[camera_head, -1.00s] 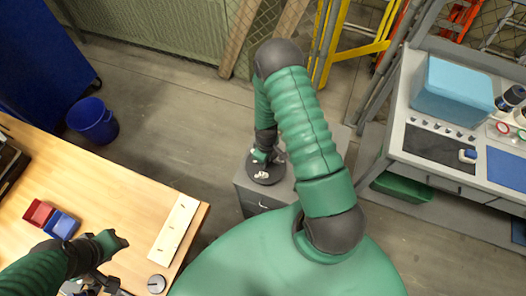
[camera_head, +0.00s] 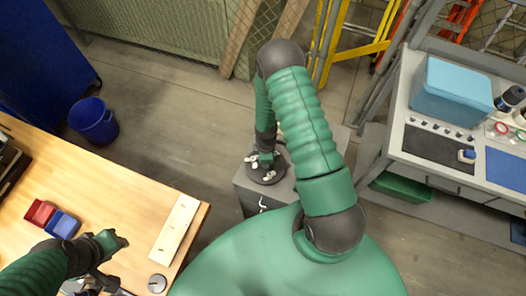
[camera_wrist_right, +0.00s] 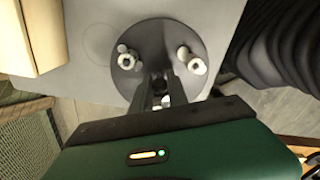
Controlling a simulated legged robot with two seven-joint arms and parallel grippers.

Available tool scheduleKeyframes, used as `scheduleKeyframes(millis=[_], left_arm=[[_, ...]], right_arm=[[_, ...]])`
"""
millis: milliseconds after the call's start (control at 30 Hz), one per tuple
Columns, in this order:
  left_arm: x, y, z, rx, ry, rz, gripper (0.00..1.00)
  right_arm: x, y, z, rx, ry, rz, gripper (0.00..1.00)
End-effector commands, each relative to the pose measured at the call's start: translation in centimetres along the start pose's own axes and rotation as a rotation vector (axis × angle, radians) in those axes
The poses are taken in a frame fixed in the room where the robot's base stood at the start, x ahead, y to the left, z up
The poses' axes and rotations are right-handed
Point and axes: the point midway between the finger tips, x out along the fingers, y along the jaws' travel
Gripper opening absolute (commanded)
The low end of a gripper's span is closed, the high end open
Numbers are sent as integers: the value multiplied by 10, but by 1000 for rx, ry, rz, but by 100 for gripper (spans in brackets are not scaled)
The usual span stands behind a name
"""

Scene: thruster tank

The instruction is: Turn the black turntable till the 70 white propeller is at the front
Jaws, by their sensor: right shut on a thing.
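The black turntable (camera_head: 262,181) sits on a grey cabinet and carries small white propellers. In the right wrist view the turntable (camera_wrist_right: 158,32) is a round dark disc, with one white propeller (camera_wrist_right: 127,58) at its left and another (camera_wrist_right: 197,65) at its right. My right gripper (camera_head: 265,160) reaches down over the disc. In the wrist view its fingers (camera_wrist_right: 161,92) are shut on a small white part, mostly hidden between them. No number can be read on any propeller. My left gripper (camera_head: 122,240) is above the wooden table; its jaw state is unclear.
The grey cabinet (camera_head: 243,195) stands on open floor. The wooden table (camera_head: 110,180) at left holds red and blue bins (camera_head: 52,219) and a pale board (camera_head: 175,228). A grey workbench (camera_head: 400,150) with a light blue box (camera_head: 455,90) stands at right.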

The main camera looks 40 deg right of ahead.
Motion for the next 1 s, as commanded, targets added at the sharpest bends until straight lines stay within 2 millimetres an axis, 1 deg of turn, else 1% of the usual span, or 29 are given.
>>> scheduleKeyframes(millis=[67,200,267,533,567,700,800,1000], left_arm=[[-1,0,0,0,0,0,36],[-6,0,-1,0,0,0,36],[-6,0,-1,0,0,0,36],[-6,0,-1,0,0,0,36],[-7,0,-2,0,0,0,36],[-12,0,-3,0,0,0,36],[-14,0,-3,0,0,0,36],[-13,0,-3,0,0,0,36]], right_arm=[[-1,0,2,-30,-2,0,0],[-1,1,2,-223,-3,0,0],[-1,1,2,-275,-3,0,0],[-1,2,2,-303,-3,2,0],[-1,2,2,-318,-3,2,0],[-2,2,2,-480,-3,2,0],[-1,2,2,-570,-3,2,0],[-1,2,2,-596,-3,3,0]])
